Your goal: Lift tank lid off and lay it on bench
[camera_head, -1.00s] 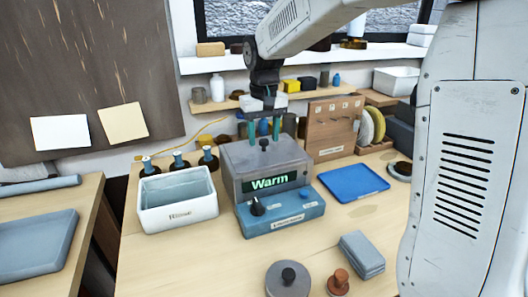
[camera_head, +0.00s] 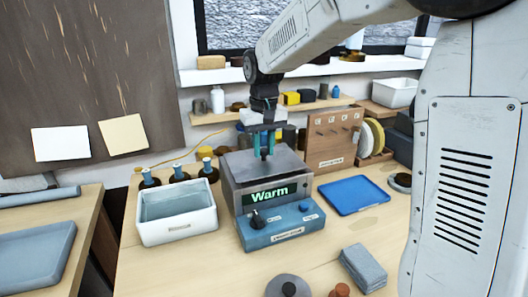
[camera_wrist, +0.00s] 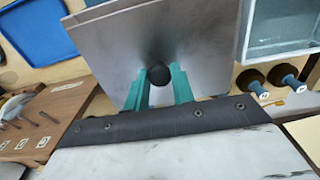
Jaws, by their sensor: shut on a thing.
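The tank (camera_head: 270,196) is a grey box on a blue base, with a lit "Warm" display on its front. Its flat grey lid (camera_head: 241,164) lies on top and looks level; I cannot tell whether there is a gap under it. The lid's dark round knob (camera_wrist: 158,74) stands in its middle. My gripper (camera_head: 264,150) is above the tank, its green fingers shut on the knob, one on each side; they also show in the wrist view (camera_wrist: 160,80). The bench (camera_head: 190,262) is light wood.
A white bin (camera_head: 178,229) stands left of the tank, with several dark spools (camera_head: 180,171) behind it. A blue tray (camera_head: 353,195) lies to the right. The front-left bench is clear.

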